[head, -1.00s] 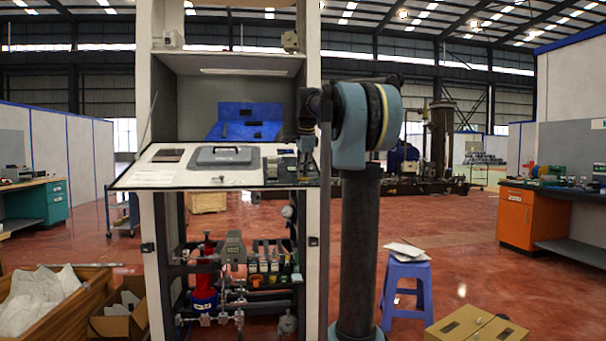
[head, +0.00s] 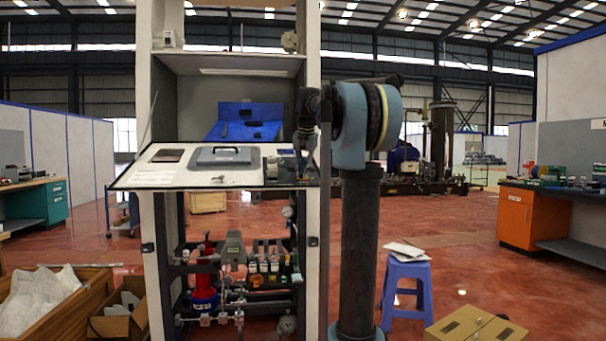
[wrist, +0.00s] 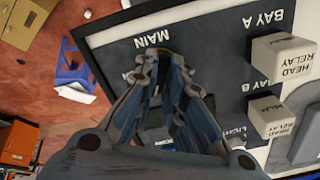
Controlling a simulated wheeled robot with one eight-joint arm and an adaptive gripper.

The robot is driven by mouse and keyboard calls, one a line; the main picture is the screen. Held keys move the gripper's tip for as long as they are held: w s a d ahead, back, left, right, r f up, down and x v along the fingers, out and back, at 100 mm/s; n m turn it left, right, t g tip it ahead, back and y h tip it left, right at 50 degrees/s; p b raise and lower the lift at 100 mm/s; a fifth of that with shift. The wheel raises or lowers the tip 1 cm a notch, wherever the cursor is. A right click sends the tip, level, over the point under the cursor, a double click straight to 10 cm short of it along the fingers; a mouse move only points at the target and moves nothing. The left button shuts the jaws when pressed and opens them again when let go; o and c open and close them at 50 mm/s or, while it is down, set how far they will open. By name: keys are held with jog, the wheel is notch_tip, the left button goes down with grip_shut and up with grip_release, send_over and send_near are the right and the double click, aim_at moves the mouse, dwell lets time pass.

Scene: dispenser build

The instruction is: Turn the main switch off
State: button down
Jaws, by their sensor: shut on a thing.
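The dark switch panel (wrist: 215,45) lies on the right of the cabinet's shelf and fills much of the wrist view. Its MAIN label (wrist: 151,41) shows upside down just beyond my fingertips. My gripper (wrist: 158,68) is at the main switch's place beside that label, with its fingers closed around the switch. The fingers hide most of the switch, so its position cannot be read. In the head view my gripper (head: 303,168) is low over the right end of the shelf, at the panel (head: 280,168).
Two pale HEAD RELAY blocks (wrist: 282,55) stand up from the panel, right of my fingers in the wrist view. A grey lidded case (head: 226,157) lies left of the panel. The cabinet's right post (head: 313,100) stands close to my arm. A blue stool (head: 407,285) is on the floor.

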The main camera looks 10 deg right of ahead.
jog(key=n, duration=0.5)
jog(key=shift+w+n, duration=0.1)
jog(key=shift+n, duration=0.3)
dwell(0.4)
jog(key=c, duration=1.7)
grip_release()
jog(key=shift+r, duration=0.1)
jog(key=v, duration=1.1)
jog(key=shift+r, duration=0.35)
jog(key=shift+s+f, duration=0.1)
jog(key=shift+s, duration=0.15)
